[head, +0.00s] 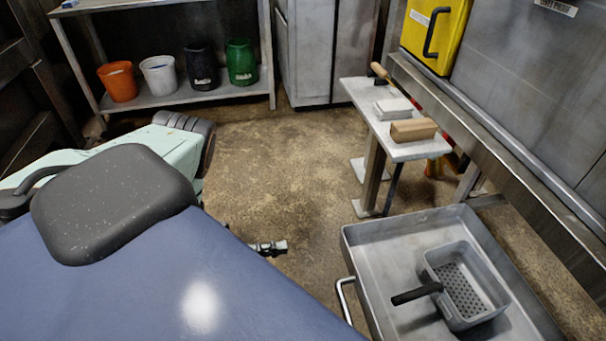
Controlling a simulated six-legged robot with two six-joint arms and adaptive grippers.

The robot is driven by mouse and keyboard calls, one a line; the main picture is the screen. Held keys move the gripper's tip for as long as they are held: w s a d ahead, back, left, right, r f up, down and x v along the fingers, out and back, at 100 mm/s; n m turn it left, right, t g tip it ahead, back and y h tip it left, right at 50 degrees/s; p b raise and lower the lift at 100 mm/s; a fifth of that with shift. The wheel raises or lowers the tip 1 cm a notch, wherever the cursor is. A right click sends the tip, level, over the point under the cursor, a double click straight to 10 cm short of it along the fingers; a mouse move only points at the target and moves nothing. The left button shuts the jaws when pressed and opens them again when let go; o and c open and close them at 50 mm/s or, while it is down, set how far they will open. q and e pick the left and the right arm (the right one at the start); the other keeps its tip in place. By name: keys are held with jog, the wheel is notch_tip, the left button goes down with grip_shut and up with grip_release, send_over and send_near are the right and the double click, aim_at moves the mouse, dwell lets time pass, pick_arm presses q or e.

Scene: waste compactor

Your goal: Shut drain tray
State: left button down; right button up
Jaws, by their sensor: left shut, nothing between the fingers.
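The drain tray (376,262) is a large, shallow grey metal tray at the lower right, standing out in front of the machine. Its bar handle (345,300) is on its left side, and its near end is cut off by the picture edge. A smaller perforated strainer (462,290) with a black handle lies inside the tray. My left gripper (272,247) shows only as a small tip past my blue body. It is shut and empty, to the left of the tray and apart from its handle. My right gripper is not in view.
A small bench (372,117) beyond the tray bears a brush, a pale block and a wooden block. The steel machine (530,80) with a yellow panel (433,35) stands at right. A shelf (185,96) with several buckets is at back left. The middle floor is clear.

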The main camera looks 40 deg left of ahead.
aim_at(343, 237)
pick_arm(q)
jog(key=b+x, duration=0.3)
jog(key=x, duration=0.8)
jog(key=shift+w+d+f, duration=0.15)
jog(key=shift+w+d, duration=0.15)
jog(key=shift+w+d+b, duration=0.3)
jog(key=shift+w+d, duration=0.05)
jog(key=shift+w, duration=0.1)
